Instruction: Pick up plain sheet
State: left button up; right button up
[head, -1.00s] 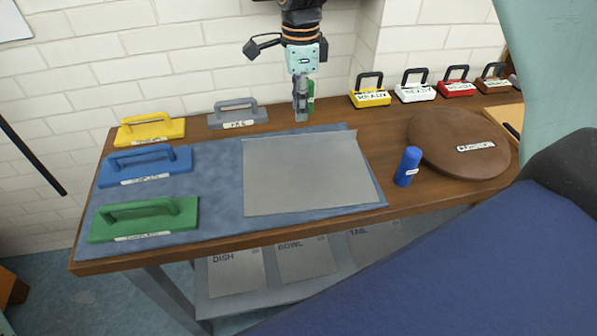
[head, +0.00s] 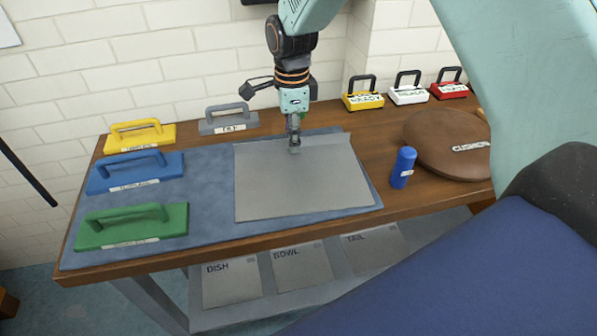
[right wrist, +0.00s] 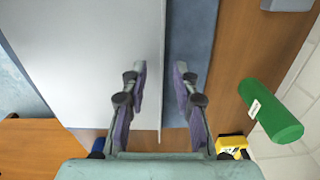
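The plain grey sheet (head: 300,185) lies on the blue mat (head: 215,165) on the wooden bench, with a narrow lip along its far edge. My right gripper (head: 294,148) points down at this far edge. In the right wrist view its two fingers (right wrist: 160,75) are apart, one on each side of the edge of the sheet (right wrist: 90,50). Nothing is clamped between them. Whether the fingertips touch the sheet or mat I cannot tell. My left gripper is not in view.
Yellow (head: 140,136), blue (head: 135,172), green (head: 132,226) and grey (head: 228,120) handled blocks stand at left and back. A blue cylinder (head: 403,167) and a round brown cushion (head: 445,142) are at right.

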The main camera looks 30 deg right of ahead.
jog(key=shift+d, duration=0.1)
grip_shut()
jog(key=shift+w, duration=0.1)
dwell(0.4)
